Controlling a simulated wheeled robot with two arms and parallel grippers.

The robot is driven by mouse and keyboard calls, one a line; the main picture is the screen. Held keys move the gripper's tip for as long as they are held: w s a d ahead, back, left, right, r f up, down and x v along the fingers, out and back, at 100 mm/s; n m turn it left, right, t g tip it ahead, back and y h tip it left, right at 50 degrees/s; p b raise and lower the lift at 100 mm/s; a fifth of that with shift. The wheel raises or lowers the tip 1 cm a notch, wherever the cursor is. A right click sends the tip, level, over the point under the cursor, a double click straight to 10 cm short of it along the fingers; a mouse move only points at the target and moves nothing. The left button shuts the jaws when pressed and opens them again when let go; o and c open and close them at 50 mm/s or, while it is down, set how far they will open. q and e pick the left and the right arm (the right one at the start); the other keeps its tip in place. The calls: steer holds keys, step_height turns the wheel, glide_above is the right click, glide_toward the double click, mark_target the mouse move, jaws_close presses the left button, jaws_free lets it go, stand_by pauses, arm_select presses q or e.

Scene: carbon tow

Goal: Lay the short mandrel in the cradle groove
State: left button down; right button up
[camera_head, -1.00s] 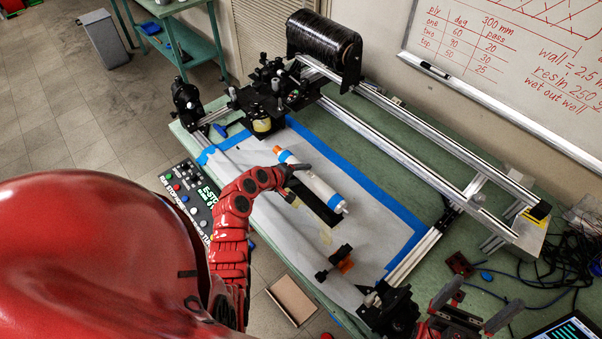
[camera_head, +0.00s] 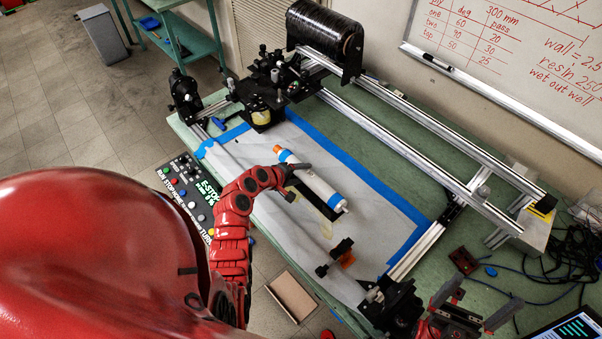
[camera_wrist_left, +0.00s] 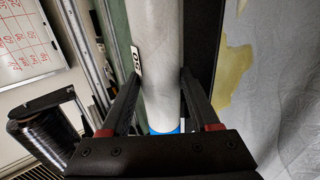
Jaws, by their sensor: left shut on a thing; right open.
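The short mandrel (camera_head: 322,188) is a pale cylinder with an orange and blue far end and a blue band at its near end. My left gripper (camera_head: 296,178) is shut on it; in the left wrist view its fingers (camera_wrist_left: 160,78) lie on both sides of the pale tube (camera_wrist_left: 160,40). A long black block (camera_head: 316,205), apparently the cradle, shows beside and under the mandrel. The mandrel hides most of it, and I cannot see the groove or tell whether they touch. My right gripper (camera_head: 474,303) is open and empty at the bottom right.
A winding frame with metal rails (camera_head: 400,140) and a black spool (camera_head: 324,38) surrounds the work area. Grey cloth edged with blue tape covers the green table. A black and orange tool (camera_head: 340,256) lies nearer. Cables (camera_head: 550,255) and a screen are at right.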

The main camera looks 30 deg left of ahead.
arm_select(q)
steer(key=shift+f, duration=0.35)
steer(key=shift+c, duration=0.2)
jaws_free()
steer(key=p+v, duration=0.6)
steer(key=v, duration=1.1)
steer(key=shift+s, duration=0.2)
steer(key=shift+r, duration=0.1)
